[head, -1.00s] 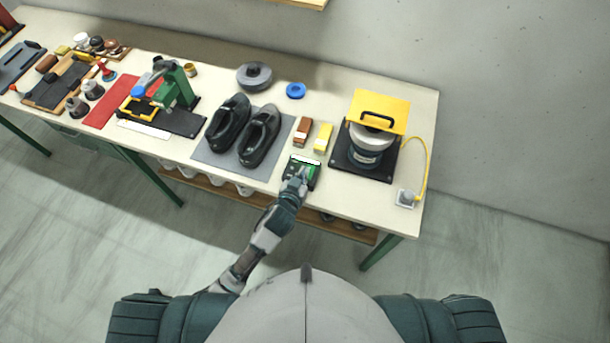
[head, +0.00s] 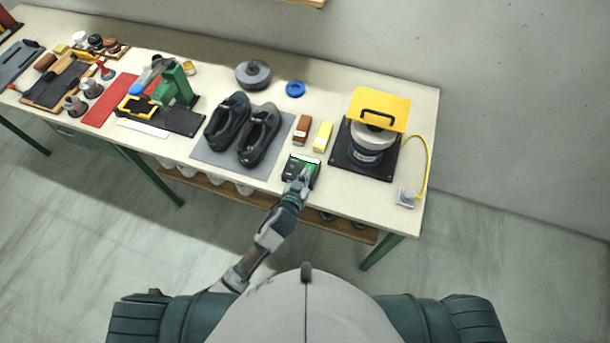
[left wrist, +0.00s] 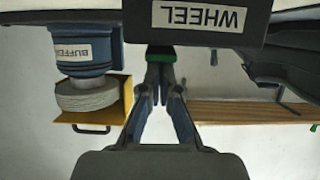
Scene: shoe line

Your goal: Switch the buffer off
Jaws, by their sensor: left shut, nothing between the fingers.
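The buffer (head: 364,152) stands on a dark base plate at the right end of the bench, with a yellow hood over its pale wheel. In the left wrist view, which is upside down, its blue body (left wrist: 82,52) carries a partly cut-off label. A dark switch box (head: 292,170) with a green part sits at the bench's front edge. In the left wrist view a dark box labelled WHEEL (left wrist: 160,15) is at the top. My left gripper (head: 305,175) is shut and empty at the switch box; its fingertips (left wrist: 160,58) are near a green part. Contact is unclear. My right gripper is out of view.
Black shoes (head: 242,130) lie on a grey mat left of the box. A brown block (head: 302,130) and a yellow block (head: 323,136) lie behind it. A yellow cable (head: 428,165) runs to a socket (head: 407,197) at the right.

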